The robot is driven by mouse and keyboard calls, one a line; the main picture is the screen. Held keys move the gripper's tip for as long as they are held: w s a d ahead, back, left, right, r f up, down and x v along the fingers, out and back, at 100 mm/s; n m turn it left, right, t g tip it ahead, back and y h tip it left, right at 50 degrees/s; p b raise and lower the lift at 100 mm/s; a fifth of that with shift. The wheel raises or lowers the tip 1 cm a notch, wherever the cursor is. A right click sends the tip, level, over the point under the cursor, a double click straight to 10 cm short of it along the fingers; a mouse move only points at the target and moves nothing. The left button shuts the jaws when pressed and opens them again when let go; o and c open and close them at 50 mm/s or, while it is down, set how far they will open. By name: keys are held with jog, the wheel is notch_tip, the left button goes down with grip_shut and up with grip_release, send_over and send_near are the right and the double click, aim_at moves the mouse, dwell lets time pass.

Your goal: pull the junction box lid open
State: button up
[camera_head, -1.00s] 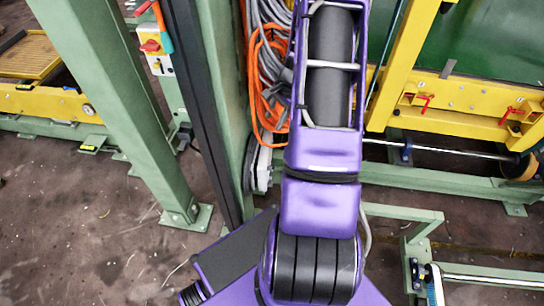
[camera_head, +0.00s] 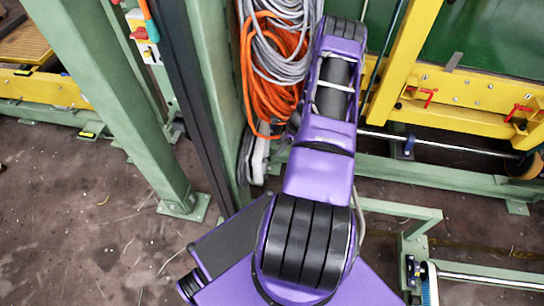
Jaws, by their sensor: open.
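I cannot make out a junction box or its lid for certain in this view. A small pale control box (camera_head: 143,38) with a red and yellow switch is on the green frame at the upper left, but I cannot tell whether it is the one meant. My purple arm reaches up the middle of the picture toward the top edge. My gripper is out of view, so its place relative to any lid is hidden.
Coiled orange cables (camera_head: 268,85) and grey cables (camera_head: 285,45) hang close to the left of my arm. A green post (camera_head: 115,100) stands at left. A yellow machine frame (camera_head: 460,85) and green rails (camera_head: 440,178) lie at right. Floor (camera_head: 85,220) is open at lower left.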

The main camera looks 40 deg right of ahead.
jog(key=x, duration=0.8)
jog(key=shift+b, duration=0.3)
jog(key=shift+f, duration=0.1)
grip_shut()
dwell(0.9)
